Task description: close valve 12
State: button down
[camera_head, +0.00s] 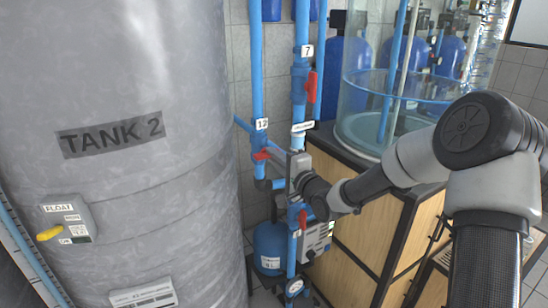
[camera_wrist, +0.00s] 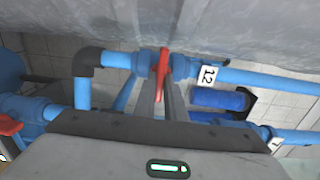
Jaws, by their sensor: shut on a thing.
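Valve 12 sits on a blue vertical pipe beside the tank, below its white "12" tag (camera_head: 262,124). The tag also shows in the wrist view (camera_wrist: 207,76). The valve's red handle (camera_head: 262,155) shows partly in the head view. In the wrist view the red handle (camera_wrist: 162,68) lies between the two fingers and looks crosswise to the pipe. My gripper (camera_head: 280,157) reaches in from the right and is shut on this handle. Its fingers (camera_wrist: 160,98) flank the handle in the wrist view. The gripper's tips are hard to make out in the head view.
The large grey tank 2 (camera_head: 110,200) stands close on the left. A parallel pipe with valve 7's red handle (camera_head: 311,87) runs just right. Another red handle (camera_head: 303,218) is below my wrist. A wooden cabinet (camera_head: 365,215) and a clear tank (camera_head: 390,110) are at the right.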

jog(key=c, duration=1.8)
grip_release()
jog(key=v, duration=1.7)
jog(key=shift+s+d, duration=0.2)
